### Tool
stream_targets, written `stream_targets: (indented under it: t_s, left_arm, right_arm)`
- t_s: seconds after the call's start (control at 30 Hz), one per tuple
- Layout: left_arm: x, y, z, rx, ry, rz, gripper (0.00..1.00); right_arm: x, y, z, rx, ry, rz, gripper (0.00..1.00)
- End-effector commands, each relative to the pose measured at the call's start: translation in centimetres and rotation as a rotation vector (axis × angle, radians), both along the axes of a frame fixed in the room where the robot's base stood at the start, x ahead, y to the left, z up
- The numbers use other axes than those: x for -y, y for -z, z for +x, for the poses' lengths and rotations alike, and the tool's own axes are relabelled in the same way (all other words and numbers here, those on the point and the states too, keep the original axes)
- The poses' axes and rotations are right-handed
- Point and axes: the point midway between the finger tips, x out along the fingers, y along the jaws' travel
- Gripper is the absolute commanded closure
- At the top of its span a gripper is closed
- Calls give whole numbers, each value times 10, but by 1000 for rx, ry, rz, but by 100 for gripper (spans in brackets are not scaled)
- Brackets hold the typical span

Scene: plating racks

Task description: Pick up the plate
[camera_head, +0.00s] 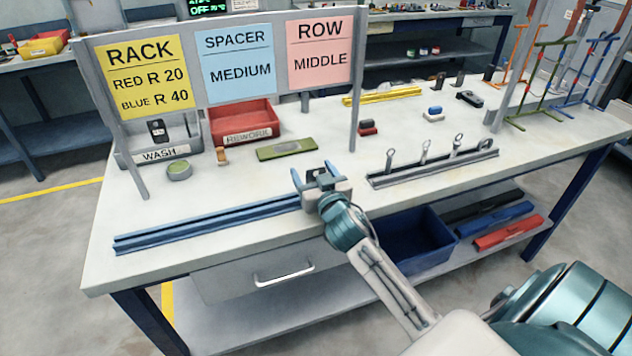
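A flat olive-green plate (287,149) lies on the light workbench (210,205), in front of the red bin. My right gripper (313,174) is above the bench on the near side of the plate, a little to its right. The gripper appears apart from the plate. My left gripper is not in view.
A blue rail (205,223) lies near the front edge, its right end by my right gripper. A grey strip with upright tools (430,168) stands to the right. A red bin (243,122), a WASH bin (160,145) and a sign board (220,62) stand behind.

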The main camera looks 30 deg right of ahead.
Motion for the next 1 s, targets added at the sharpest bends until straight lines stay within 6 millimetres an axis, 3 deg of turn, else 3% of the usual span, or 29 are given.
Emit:
stream_targets:
  t_s: [0.03, 0.2, 0.27, 0.63, 0.9, 1.0]
  left_arm:
    - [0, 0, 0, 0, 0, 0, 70]
    - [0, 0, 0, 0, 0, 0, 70]
    - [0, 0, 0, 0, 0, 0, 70]
    - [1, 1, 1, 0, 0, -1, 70]
    - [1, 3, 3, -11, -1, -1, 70]
    - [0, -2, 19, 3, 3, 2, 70]
  right_arm:
    - [0, 0, 0, 0, 0, 0, 39]
    - [0, 0, 0, 0, 0, 0, 72]
    - [0, 0, 0, 0, 0, 0, 81]
    - [0, -6, 0, 3, 1, -1, 81]
    - [0, -38, 0, 7, -1, -2, 81]
    - [2, -35, -22, 1, -1, -6, 81]
